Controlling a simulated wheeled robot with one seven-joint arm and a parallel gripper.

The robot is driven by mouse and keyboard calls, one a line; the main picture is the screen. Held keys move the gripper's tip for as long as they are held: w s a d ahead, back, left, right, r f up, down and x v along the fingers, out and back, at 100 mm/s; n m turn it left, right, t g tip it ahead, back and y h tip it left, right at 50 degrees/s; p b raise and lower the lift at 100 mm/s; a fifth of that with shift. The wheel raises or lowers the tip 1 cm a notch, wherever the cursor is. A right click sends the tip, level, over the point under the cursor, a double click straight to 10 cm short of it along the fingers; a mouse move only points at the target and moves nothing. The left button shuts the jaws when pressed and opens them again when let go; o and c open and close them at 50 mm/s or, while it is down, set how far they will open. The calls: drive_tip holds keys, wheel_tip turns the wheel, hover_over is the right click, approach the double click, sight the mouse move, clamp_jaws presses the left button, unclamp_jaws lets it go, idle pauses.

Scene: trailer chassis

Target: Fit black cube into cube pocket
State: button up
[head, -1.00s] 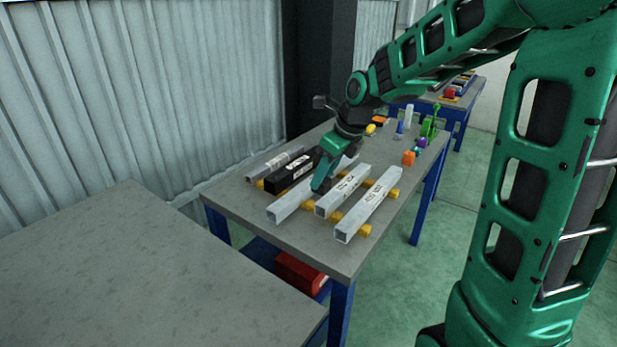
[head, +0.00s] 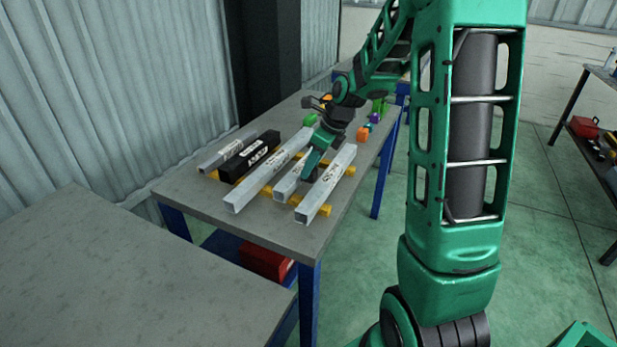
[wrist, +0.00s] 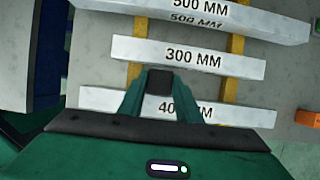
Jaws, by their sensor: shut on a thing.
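My gripper (wrist: 160,84) is shut on a small black cube (wrist: 159,82), which sits between the fingertips in the wrist view. In the head view my gripper (head: 311,172) points down over the bars on the worktable. The cube is above the space between the 300 MM bar (wrist: 188,58) and the 400 MM bar (wrist: 232,115). Its height above the table is hard to tell. I cannot make out the cube pocket in either view.
The grey worktable (head: 185,192) carries several metal bars on yellow supports, including a black one (head: 250,158). An orange block (head: 362,134) and a purple piece (head: 375,117) are behind them. An empty grey tabletop (head: 90,270) is nearer. A red box (head: 266,262) is below.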

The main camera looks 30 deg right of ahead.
sight(311, 179)
drive_tip(key=shift+f, duration=1.85)
drive_tip(key=shift+f, duration=0.15)
drive_tip(key=shift+s+f, duration=0.1)
drive_tip(key=shift+f, duration=0.25)
drive_tip(key=shift+f, duration=0.1)
drive_tip(key=o, duration=1.1)
drive_tip(key=shift+c, duration=0.2)
